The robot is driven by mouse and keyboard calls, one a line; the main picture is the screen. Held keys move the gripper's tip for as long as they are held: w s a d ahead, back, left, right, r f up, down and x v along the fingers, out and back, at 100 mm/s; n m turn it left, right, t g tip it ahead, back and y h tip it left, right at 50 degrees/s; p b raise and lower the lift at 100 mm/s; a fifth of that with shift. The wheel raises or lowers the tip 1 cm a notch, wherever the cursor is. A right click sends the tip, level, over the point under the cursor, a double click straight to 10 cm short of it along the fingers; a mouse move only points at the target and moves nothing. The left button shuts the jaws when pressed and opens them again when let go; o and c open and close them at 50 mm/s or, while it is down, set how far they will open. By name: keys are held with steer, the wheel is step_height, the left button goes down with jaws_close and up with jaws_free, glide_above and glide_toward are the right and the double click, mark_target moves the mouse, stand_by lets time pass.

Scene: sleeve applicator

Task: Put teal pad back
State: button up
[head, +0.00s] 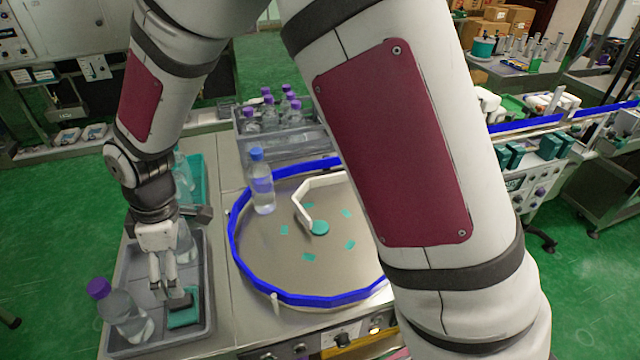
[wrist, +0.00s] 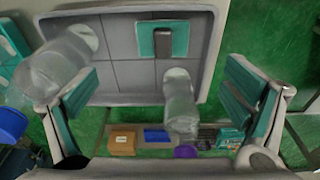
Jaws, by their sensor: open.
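The teal pad (head: 184,319) lies in the front part of the grey tray (head: 207,300), with a dark grey bar across its top. It also shows near the top of the wrist view (wrist: 146,38), flat on the tray floor with the grey bar (wrist: 163,40) on it. My gripper (head: 168,288) points down over the tray, close to the pad in the head view. In the wrist view my gripper (wrist: 163,92) has its teal-lined fingers wide apart, with no pad between them. How high it is above the pad is hard to tell.
A blue-rimmed turntable (head: 262,262) with a blue-capped bottle (head: 261,185) stands to the right. Several purple-capped bottles (head: 290,112) stand in a bin behind.

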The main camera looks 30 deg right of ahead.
steer(key=s+d+r+m+t+h, duration=0.1)
steer(key=s+d+r+m+t, duration=0.25)
steer(key=d+r+m, duration=0.9)
steer(key=s+d+r+m, duration=0.1)
steer(key=s+d+r, duration=0.4)
steer(key=s+d, duration=0.2)
steer(key=s+d+r+m+t, duration=0.1)
steer(key=s+d+r+m, duration=0.1)
steer(key=s+d+r, duration=0.3)
steer(key=s+d, duration=0.1)
steer(key=d, duration=0.1)
steer(key=shift+s+d+r+h, duration=0.15)
steer(key=shift+s+d+h, duration=0.15)
steer(key=shift+s, duration=0.1)
steer(key=shift+m+t, duration=0.25)
